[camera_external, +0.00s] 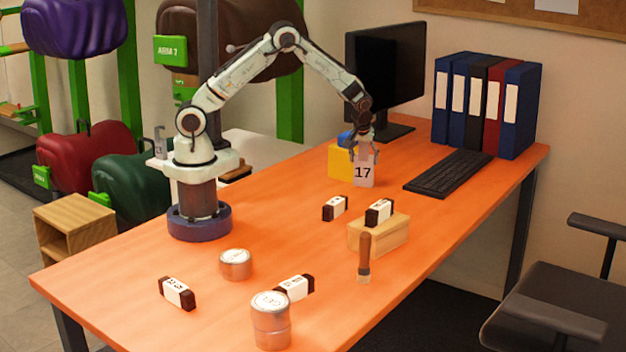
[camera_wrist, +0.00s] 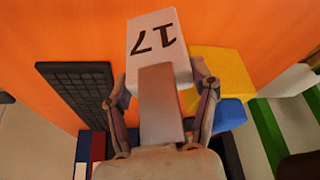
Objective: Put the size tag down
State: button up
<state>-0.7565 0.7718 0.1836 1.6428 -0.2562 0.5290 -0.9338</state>
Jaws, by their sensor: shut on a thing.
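The size tag (camera_external: 363,171) is a pale block-like piece marked 17, upright over the orange table in the external view. My gripper (camera_external: 363,152) points down and is shut on its upper part. In the wrist view the tag (camera_wrist: 152,33) shows its 17 face beyond the fingers of my gripper (camera_wrist: 160,82), one on each side. The tag's lower edge is at or just above the table; I cannot tell if it touches.
A yellow block (camera_external: 341,161) with a blue item stands close behind the tag. A keyboard (camera_external: 448,172) lies to the right, a monitor (camera_external: 384,75) behind. A wooden block (camera_external: 378,238) with a labelled dark bar (camera_external: 380,211) stands in front. The table's middle left is clear.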

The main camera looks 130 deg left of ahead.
aim_at(364, 186)
jog(key=shift+w+a+f, duration=0.1)
jog(key=shift+f, duration=1.55)
jog(key=shift+f, duration=0.15)
jog(key=o, duration=1.2)
jog(key=v, duration=1.2)
jog(key=shift+r, duration=0.2)
